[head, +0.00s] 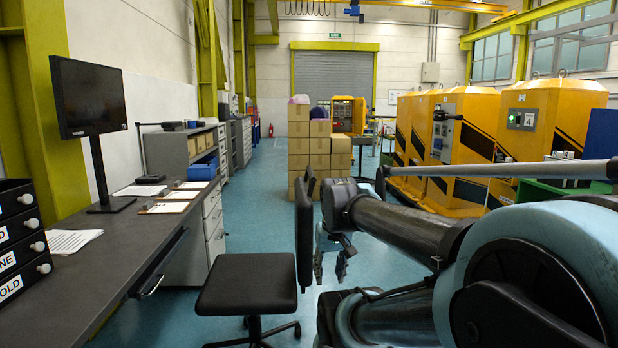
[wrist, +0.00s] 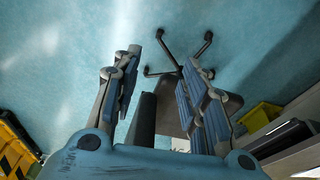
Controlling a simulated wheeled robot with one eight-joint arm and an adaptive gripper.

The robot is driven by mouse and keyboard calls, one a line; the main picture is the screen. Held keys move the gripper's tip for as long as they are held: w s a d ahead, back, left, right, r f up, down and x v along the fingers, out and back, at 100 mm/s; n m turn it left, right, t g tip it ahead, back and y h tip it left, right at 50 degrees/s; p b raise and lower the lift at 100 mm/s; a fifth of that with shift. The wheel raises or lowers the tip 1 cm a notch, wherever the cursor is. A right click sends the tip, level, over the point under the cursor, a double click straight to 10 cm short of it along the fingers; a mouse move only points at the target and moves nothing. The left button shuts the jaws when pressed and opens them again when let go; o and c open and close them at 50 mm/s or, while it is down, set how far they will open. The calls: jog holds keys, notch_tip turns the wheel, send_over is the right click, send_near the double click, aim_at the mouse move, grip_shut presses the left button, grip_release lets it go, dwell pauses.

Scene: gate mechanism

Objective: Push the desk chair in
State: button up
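The desk chair has a black seat (head: 248,284) beside the front edge of the grey desk (head: 125,240), and an upright black backrest (head: 304,232) on the seat's right side. My gripper (head: 331,270) points down just right of the backrest. In the wrist view my gripper (wrist: 162,56) has its two fingers spread apart. The backrest (wrist: 145,118) shows edge-on in the gap between them; I cannot tell whether it touches a finger.
A monitor (head: 90,97), papers and black drawers (head: 22,228) stand on the desk. A drawer cabinet (head: 210,235) supports its far part. Stacked cardboard boxes (head: 318,150) stand farther back, yellow machines (head: 460,140) at right. Blue floor around the chair is mostly clear.

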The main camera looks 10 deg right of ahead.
jog(key=w+d+r+t, duration=0.1)
jog(key=w+r, duration=1.8)
jog(key=r, duration=0.2)
jog(key=m+t+y, duration=0.1)
jog(key=m+y, duration=0.1)
send_near(312, 171)
jog(key=x, duration=0.8)
jog(key=shift+s+a+f, duration=0.15)
jog(key=shift+a+f, duration=0.1)
jog(key=shift+f, duration=0.2)
grip_shut()
